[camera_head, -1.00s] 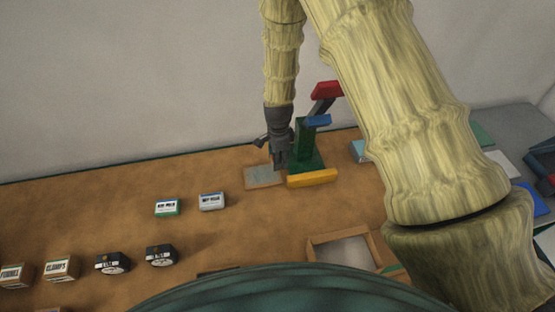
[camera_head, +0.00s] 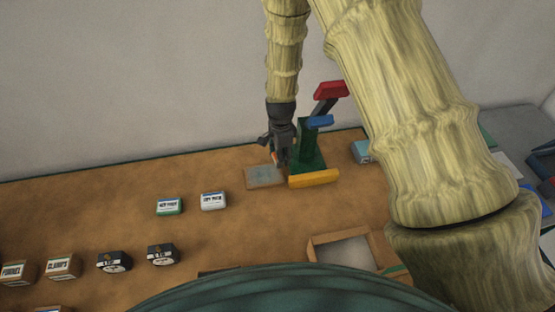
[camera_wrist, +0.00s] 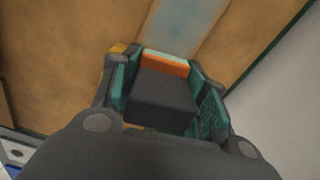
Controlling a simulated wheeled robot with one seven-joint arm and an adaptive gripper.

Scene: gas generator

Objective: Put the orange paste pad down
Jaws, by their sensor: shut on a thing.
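The orange paste pad (camera_wrist: 166,66) is between the fingers of my gripper (camera_wrist: 165,64) in the wrist view, with a pale strip along its far edge. My gripper is shut on it. In the head view my gripper (camera_head: 278,160) hangs over the back of the table, and a small bit of orange shows at its fingers. A flat tan plate with a grey-blue middle (camera_head: 261,178) lies just below and left of the gripper. The plate also shows in the wrist view (camera_wrist: 186,22), beyond the pad. I cannot tell the gap between pad and table.
A green stand with red and blue arms (camera_head: 308,148) rises close right of my gripper, with a yellow bar (camera_head: 314,179) in front. Small labelled boxes (camera_head: 169,206) stand at the left. A wooden-framed tray (camera_head: 312,252) lies nearer.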

